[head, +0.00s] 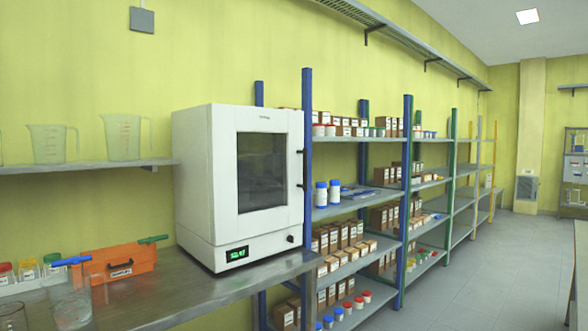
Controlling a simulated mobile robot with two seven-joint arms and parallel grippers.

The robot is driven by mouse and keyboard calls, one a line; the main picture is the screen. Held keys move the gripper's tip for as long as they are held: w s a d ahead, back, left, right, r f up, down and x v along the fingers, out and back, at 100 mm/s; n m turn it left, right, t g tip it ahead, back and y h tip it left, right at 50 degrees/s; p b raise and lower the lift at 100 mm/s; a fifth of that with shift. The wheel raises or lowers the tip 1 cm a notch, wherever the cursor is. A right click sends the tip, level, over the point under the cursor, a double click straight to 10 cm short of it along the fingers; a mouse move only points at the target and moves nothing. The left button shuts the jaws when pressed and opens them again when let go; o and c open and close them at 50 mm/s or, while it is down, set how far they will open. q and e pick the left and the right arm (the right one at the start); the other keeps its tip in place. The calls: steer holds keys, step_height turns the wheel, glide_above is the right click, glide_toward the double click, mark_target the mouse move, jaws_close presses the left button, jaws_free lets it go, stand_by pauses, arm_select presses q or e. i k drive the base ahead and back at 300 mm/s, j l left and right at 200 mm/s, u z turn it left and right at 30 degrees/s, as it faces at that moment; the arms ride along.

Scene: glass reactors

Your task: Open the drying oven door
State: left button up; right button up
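The drying oven (206,180) is a white box with a dark window, standing on the metal bench left of the blue-posted shelving. Its door (262,220) faces right toward the aisle and looks shut. A dark handle (300,170) is at the door's right edge. A green lit display (237,254) and a dark knob (290,239) are on the panel below the door. Neither of my grippers shows in the head view.
An orange box (118,266), a glass beaker (70,303) and several capped bottles (28,268) stand on the bench (190,297) left of the oven. Shelves (345,207) with bottles and cartons adjoin the oven's right side. The floor (450,290) at right is clear.

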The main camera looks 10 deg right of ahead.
mark_target(225, 121)
steer(key=i+l+u, duration=0.1)
steer(key=i+l, duration=0.15)
steer(key=i, duration=0.25)
steer(key=i+l+u, duration=0.1)
steer(key=i+l, duration=0.25)
steer(key=i, duration=0.15)
